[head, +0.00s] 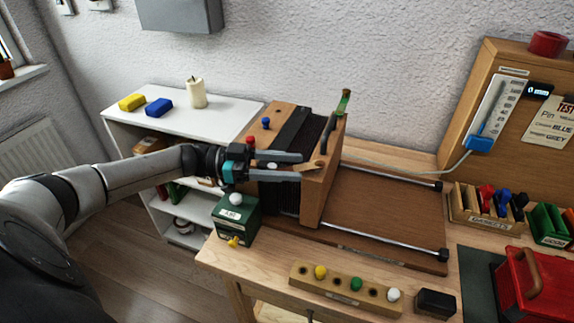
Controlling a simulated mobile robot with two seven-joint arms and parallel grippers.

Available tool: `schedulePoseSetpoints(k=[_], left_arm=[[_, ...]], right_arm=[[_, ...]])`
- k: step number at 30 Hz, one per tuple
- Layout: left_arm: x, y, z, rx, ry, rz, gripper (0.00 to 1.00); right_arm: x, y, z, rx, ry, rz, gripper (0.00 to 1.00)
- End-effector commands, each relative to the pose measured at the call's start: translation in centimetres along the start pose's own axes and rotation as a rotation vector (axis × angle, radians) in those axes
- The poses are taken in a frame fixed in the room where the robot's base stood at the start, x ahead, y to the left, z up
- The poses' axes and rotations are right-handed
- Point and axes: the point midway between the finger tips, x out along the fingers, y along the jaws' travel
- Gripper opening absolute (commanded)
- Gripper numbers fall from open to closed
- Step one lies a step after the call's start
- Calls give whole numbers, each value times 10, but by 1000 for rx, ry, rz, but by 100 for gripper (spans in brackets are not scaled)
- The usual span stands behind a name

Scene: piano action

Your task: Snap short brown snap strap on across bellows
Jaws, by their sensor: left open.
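The bellows (283,198) is black and pleated, standing on the workbench between a wooden block at left and an upright wooden board (325,185) at right. My left gripper (301,166) reaches across it from the left, fingers parted, with its tips at the board's near edge. A small tan-brown piece (314,165), perhaps the short brown snap strap, shows beside the fingertips on the board. I cannot tell whether the fingers touch it. The gripper hides part of the bellows' top. My right gripper is not in view.
Two metal rails (385,240) run right from the board over a brown base. A green box (236,217) with a white ball stands below my wrist. A peg strip (345,288) lies in front. A green-topped piece (343,102) stands at the board's far end.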

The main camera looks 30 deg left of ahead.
Motion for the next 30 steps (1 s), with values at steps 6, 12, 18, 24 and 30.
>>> schedulePoseSetpoints(k=[6, 12, 18, 24, 30], left_arm=[[-4, 0, 1, -1, -2, -1, 57], [-35, 0, 2, -1, -6, -4, 57], [-84, -1, 3, 0, -6, -4, 57], [-127, -1, 2, 0, -3, -4, 57], [-148, 0, 1, 1, 0, -1, 57]], right_arm=[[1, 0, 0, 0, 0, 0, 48], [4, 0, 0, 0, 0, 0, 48], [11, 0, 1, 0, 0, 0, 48], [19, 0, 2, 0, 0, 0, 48], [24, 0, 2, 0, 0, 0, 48]])
